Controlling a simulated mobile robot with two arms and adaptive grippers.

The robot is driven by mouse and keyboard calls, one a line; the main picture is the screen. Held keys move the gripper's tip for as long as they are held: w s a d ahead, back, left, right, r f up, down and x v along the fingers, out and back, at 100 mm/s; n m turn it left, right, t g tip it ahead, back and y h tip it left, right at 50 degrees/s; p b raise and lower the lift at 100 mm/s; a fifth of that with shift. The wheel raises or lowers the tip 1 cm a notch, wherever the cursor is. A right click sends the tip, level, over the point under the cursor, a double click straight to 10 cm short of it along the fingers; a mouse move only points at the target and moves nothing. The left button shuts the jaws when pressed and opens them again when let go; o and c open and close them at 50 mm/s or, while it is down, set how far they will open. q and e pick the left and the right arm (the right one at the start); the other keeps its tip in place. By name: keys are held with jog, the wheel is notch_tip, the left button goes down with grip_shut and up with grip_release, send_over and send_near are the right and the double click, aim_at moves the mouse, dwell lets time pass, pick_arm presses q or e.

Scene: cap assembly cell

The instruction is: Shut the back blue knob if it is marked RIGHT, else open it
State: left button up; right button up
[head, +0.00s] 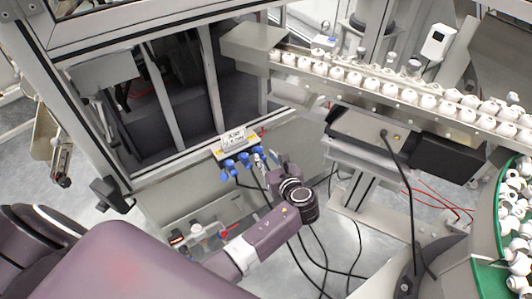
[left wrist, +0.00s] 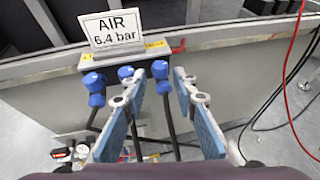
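Several blue knobs sit in a row under a white sign (head: 232,137) reading "AIR 6.4 bar" in the left wrist view (left wrist: 112,28). The left knob (left wrist: 95,82), middle knob (left wrist: 126,74) and right knob (left wrist: 160,70) show there; in the head view they are small (head: 229,166). I cannot tell which is the back one. Yellow labels (left wrist: 155,45) lie beside the sign, their text too small to read. My left gripper (left wrist: 159,78) is open; its blue-padded fingers point at the right knob, which appears between their tips. Contact cannot be told. My right gripper is not in view.
A grey frame rail (left wrist: 225,36) runs behind the knobs. Black hoses (left wrist: 170,125) hang below them. Gauges and fittings (left wrist: 65,153) stand low at the left. A conveyor (head: 400,100) with white caps crosses at the right, near a green-rimmed bowl (head: 487,230).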

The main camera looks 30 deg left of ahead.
aim_at(261, 152)
pick_arm(q)
jog(key=x, duration=0.5)
jog(key=shift+d, duration=0.1)
jog(key=shift+f, duration=0.1)
grip_shut()
